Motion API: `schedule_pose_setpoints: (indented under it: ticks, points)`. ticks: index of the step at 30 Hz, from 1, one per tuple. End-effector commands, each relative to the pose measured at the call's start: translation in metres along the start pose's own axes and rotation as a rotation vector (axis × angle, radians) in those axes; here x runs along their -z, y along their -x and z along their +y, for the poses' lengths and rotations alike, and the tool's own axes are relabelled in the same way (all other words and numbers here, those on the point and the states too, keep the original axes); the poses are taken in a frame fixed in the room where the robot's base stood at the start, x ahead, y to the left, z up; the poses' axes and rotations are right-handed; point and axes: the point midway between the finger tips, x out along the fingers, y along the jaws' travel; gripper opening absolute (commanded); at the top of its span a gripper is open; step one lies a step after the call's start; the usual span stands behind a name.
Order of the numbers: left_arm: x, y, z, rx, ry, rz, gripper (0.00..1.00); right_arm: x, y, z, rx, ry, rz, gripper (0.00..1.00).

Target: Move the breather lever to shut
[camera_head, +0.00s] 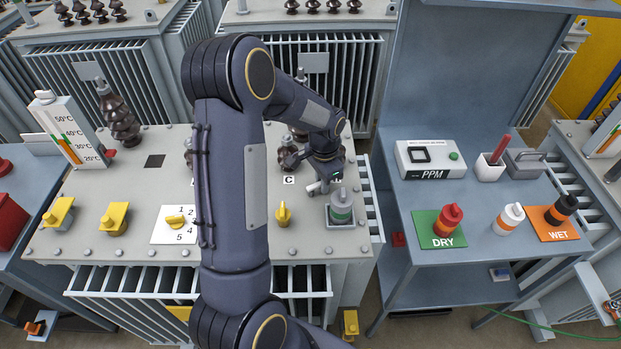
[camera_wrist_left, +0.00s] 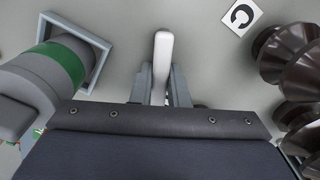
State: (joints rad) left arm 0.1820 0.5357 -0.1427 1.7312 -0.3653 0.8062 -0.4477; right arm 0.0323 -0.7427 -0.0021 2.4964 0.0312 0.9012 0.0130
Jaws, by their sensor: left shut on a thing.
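The breather (camera_head: 341,207), a grey cylinder with a green band, stands in a square grey frame on the transformer top, right of my left gripper (camera_head: 325,184). In the left wrist view the breather (camera_wrist_left: 60,66) lies at the left. The breather lever (camera_wrist_left: 163,52), a plain white bar, stands between the fingers of my left gripper (camera_wrist_left: 162,84), which is shut on it. My right gripper is not in view.
Dark ribbed bushings (camera_wrist_left: 288,55) stand close to the gripper beside a "C" label (camera_head: 289,181). A yellow handle (camera_head: 284,213) is nearby. A side table (camera_head: 480,280) at the right holds a PPM meter (camera_head: 430,160) and DRY (camera_head: 430,237) and WET (camera_head: 563,236) mats with cylinders.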

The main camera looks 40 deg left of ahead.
Motion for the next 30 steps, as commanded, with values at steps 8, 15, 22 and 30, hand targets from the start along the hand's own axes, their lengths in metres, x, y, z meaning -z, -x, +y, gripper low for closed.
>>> schedule_pose_setpoints:
  ticks: [8, 15, 22, 30]
  points:
    - [-0.001, 0.000, 0.006, 0.000, -0.169, -0.001, 0.00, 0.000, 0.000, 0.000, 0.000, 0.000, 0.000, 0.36]
    - [-0.003, 0.000, 0.010, -0.001, -0.292, -0.001, 0.00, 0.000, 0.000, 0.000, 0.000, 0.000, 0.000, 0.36]
    - [-0.004, 0.000, 0.014, 0.000, -0.423, -0.002, 0.00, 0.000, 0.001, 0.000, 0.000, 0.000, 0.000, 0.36]
    - [-0.004, 0.000, 0.014, 0.000, -0.420, -0.001, 0.39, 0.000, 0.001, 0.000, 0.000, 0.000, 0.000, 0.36]
